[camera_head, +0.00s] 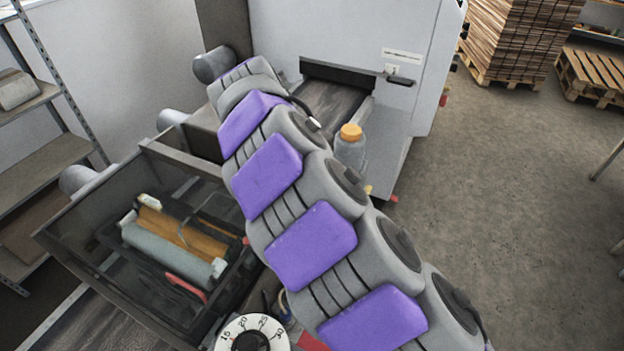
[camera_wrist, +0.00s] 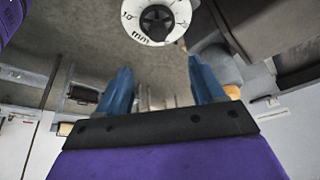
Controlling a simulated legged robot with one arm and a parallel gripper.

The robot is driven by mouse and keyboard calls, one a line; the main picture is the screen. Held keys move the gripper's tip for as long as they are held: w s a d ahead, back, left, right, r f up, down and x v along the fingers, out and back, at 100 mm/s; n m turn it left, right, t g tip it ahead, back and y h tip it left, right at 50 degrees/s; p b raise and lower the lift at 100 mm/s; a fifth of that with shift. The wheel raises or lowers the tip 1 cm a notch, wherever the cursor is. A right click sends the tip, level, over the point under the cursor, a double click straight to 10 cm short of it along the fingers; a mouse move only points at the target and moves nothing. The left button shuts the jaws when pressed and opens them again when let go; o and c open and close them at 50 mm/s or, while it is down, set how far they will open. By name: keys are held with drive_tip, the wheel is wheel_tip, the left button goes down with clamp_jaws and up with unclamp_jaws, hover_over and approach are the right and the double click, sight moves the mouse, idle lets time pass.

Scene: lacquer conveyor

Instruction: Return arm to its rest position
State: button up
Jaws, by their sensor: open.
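My arm, with purple pads, reaches from the lower right across the head view toward the machine, and its end is hidden there. In the wrist view my gripper (camera_wrist: 160,95) shows two blue fingers standing well apart with nothing between them. Beyond the fingers, a white dial (camera_wrist: 156,16) with a black knob shows at the top. The dial also shows at the bottom of the head view (camera_head: 251,335).
A grey machine (camera_head: 300,30) with a conveyor opening (camera_head: 338,95) stands behind my arm. A dark-walled box (camera_head: 90,262) with rollers is at left, beside a metal shelf (camera_head: 45,155). An orange-capped bottle (camera_head: 350,150) stands close to my arm. Stacked pallets (camera_head: 515,40) are far right; the right floor is open.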

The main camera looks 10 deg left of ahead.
drive_tip(key=shift+v, duration=0.85)
drive_tip(key=s+d+r+b, duration=0.1)
drive_tip(key=s+d+r, duration=0.1)
drive_tip(key=d, duration=0.4)
drive_tip(key=s+d+r, duration=0.2)
drive_tip(key=d, duration=0.5)
drive_tip(key=s+d+f+n+g+y+b, duration=0.1)
drive_tip(key=s+d+f+n, duration=0.1)
drive_tip(key=s+d, duration=0.3)
drive_tip(key=s+d+f+n+g+y+b, duration=0.1)
drive_tip(key=s+d+f+n, duration=0.2)
drive_tip(key=s, duration=1)
drive_tip(key=d, duration=0.3)
drive_tip(key=shift+s+g+b, duration=0.3)
drive_tip(key=shift+s+g, duration=0.1)
drive_tip(key=s+f+n, duration=0.2)
drive_tip(key=s, duration=0.2)
drive_tip(key=s+a+f+n+g+y, duration=0.1)
drive_tip(key=s+f+n, duration=0.1)
drive_tip(key=s+f, duration=0.1)
drive_tip(key=s+f+n+y+b, duration=0.1)
drive_tip(key=s+f+n, duration=0.1)
drive_tip(key=s, duration=0.4)
drive_tip(key=shift+s+a+f+n, duration=0.1)
drive_tip(key=shift+a+f+n, duration=0.15)
drive_tip(key=shift+f, duration=0.25)
